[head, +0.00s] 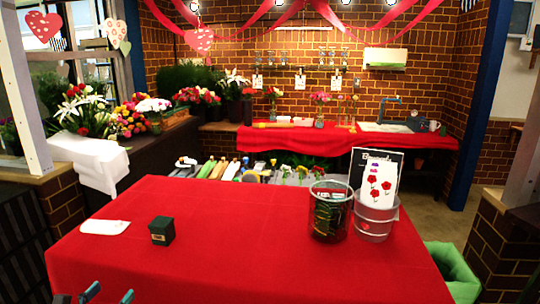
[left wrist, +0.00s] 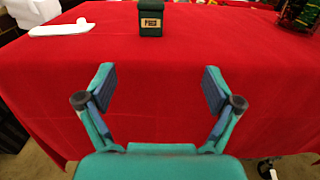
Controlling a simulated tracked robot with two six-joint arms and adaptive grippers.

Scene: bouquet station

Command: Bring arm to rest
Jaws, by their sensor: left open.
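My left gripper (head: 108,295) shows at the bottom left edge of the head view, in front of the red-covered table (head: 250,255). In the left wrist view the left gripper (left wrist: 157,88) is open, with its two fingers wide apart and nothing between them. A small dark green box (head: 162,231) with a label stands on the table beyond the fingers; it also shows in the left wrist view (left wrist: 151,18). My right gripper is not in view.
A flat white object (head: 104,227) lies on the table's left. A dark wire-like cup (head: 330,212) and a clear bucket (head: 375,218) with a flower card (head: 379,186) stand at the right. A green-lined bin (head: 452,272) is beside the table. The table's front middle is clear.

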